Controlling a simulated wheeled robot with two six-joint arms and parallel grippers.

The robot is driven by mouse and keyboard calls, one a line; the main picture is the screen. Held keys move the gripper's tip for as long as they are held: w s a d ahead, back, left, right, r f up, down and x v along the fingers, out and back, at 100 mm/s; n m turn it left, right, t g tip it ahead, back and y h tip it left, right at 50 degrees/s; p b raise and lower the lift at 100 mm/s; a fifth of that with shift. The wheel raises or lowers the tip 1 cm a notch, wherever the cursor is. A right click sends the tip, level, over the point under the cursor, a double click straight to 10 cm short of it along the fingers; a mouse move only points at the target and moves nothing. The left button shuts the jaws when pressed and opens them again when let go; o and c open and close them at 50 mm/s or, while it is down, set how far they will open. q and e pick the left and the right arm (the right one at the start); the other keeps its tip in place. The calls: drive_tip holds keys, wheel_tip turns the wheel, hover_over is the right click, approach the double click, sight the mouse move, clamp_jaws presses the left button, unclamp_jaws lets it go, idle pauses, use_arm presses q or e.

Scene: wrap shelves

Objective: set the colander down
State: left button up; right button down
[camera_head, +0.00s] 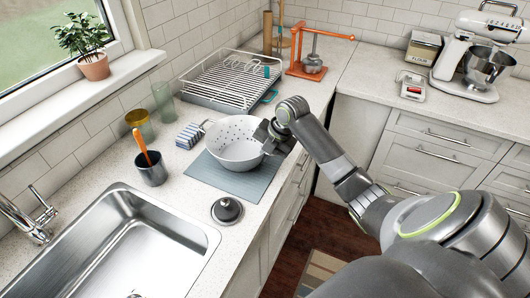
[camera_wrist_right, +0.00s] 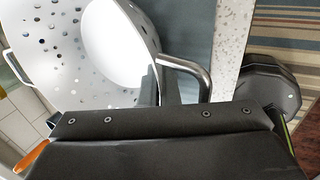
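The white colander (camera_head: 238,143) with round holes is upright over the blue-grey mat (camera_head: 217,178) on the counter. I cannot tell whether its base touches the mat. My right gripper (camera_head: 268,138) is at the colander's right side and appears shut on its metal loop handle. In the right wrist view the colander (camera_wrist_right: 95,75) fills the upper left, and the handle (camera_wrist_right: 190,66) runs down to the fingers (camera_wrist_right: 160,88), which are partly hidden by the gripper body. My left gripper is not in view.
A sink (camera_head: 120,245) lies at the lower left. A dark cup with an orange-handled utensil (camera_head: 151,170), a striped sponge (camera_head: 190,136), glasses (camera_head: 164,103) and a dish rack (camera_head: 230,80) stand around the mat.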

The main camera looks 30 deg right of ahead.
drive_tip(key=shift+f, duration=0.15)
drive_tip(key=c, duration=1.7)
unclamp_jaws()
drive_tip(key=shift+r, duration=0.25)
drive_tip(key=shift+s+d+r, duration=0.1)
drive_tip(key=shift+r, duration=0.15)
drive_tip(key=b+v, duration=0.2)
drive_tip(key=v, duration=0.9)
drive_tip(key=shift+r, duration=0.2)
